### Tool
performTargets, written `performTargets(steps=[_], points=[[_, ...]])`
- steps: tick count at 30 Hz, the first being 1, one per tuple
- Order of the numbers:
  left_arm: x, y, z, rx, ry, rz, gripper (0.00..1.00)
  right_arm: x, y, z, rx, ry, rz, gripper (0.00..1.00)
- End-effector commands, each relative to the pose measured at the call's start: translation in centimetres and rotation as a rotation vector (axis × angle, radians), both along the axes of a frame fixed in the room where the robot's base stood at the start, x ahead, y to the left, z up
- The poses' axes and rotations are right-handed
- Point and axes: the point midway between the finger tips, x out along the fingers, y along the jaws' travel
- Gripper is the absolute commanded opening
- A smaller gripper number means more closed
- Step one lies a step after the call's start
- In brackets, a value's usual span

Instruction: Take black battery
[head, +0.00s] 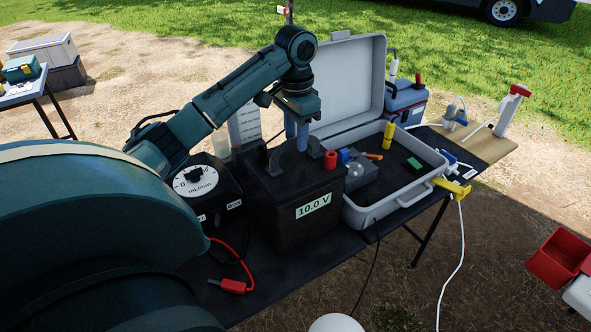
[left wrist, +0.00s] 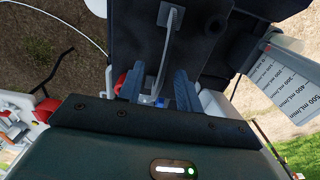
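The black battery (head: 291,217) stands upright on the dark table, with a "10.0 V" label on its front. A dark handle (head: 274,161) rises from its top, partly hidden by my fingers. My right gripper is not in view.
An open grey case (head: 384,213) lies right of the battery with small items inside. A flow controller with a dial (head: 194,181) and a graduated cylinder (head: 245,127) stand to the left. A red clip lead (head: 233,286) lies in front. A yellow tool (head: 452,188) is at the case's right.

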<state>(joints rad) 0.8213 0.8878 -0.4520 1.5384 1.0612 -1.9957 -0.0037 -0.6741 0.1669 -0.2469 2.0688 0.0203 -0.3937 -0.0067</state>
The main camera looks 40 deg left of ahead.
Motion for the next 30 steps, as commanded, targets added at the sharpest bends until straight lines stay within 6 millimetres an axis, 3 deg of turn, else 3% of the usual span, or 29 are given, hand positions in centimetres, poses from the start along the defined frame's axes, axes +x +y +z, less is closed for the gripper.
performTargets(steps=[7,16,30], points=[[-0.1,0.2,-3.7,0.0,0.005,0.001,0.35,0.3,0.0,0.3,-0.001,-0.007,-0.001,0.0],[0.0,0.1,-4.3,-0.001,0.001,0.0,0.35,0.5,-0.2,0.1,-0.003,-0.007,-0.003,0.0],[0.0,0.1,-4.2,-0.001,0.001,0.0,0.0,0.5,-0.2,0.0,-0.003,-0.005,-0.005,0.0]])
